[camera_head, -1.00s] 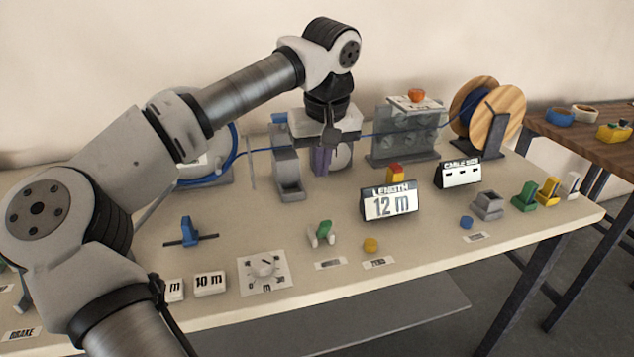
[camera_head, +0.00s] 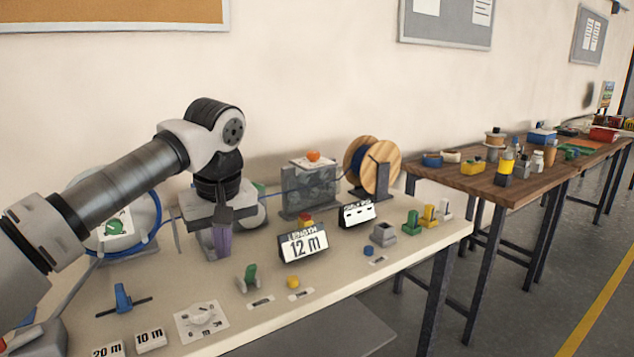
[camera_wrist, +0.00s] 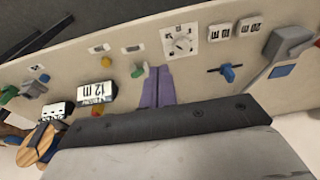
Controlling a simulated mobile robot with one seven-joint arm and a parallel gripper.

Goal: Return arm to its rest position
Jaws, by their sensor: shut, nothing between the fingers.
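My gripper (camera_head: 222,238) points down above the back half of the cream work table (camera_head: 300,318), left of the length display. Its purple fingers are together with nothing between them. In the wrist view the purple fingers (camera_wrist: 158,88) show over the bare tabletop, close to the green lever and the dial. My arm reaches in from the left and hides part of the blue cable and the devices behind it.
The length display (camera_head: 303,243) reads 12 m. A wooden cable spool (camera_head: 388,165) stands at the back right, beside a grey machine with an orange knob (camera_head: 313,156). Blue, green and yellow controls line the front. A brown table (camera_head: 455,180) stands to the right.

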